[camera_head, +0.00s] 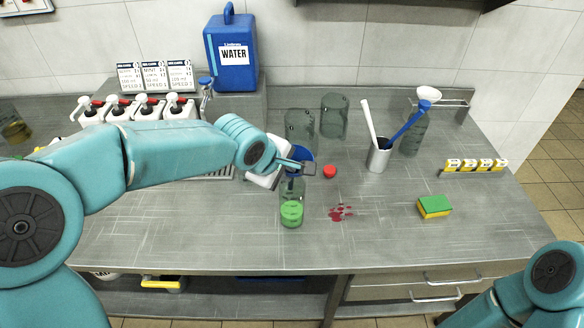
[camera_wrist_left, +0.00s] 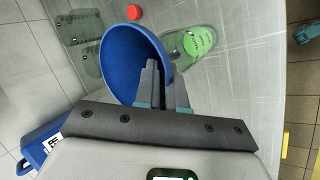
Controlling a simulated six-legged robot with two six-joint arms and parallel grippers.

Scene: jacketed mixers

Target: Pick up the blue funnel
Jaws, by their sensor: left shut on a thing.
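The blue funnel (camera_head: 299,154) shows behind my left gripper (camera_head: 298,168) in the camera_head view, partly hidden by it. In the camera_wrist_left view the funnel (camera_wrist_left: 132,62) is a wide open cone, and the fingers of my left gripper (camera_wrist_left: 166,78) are closed on its rim side. A clear bottle with green liquid (camera_head: 291,212) stands just below and in front of the gripper. It also shows beside the funnel in the camera_wrist_left view (camera_wrist_left: 199,41). My right gripper is out of view.
A red cap (camera_head: 329,171) and a red spill (camera_head: 341,212) lie right of the bottle. A green-yellow sponge (camera_head: 434,206) and a utensil cup (camera_head: 378,157) are farther right. A blue water container (camera_head: 231,55) stands at the back. The front left counter is clear.

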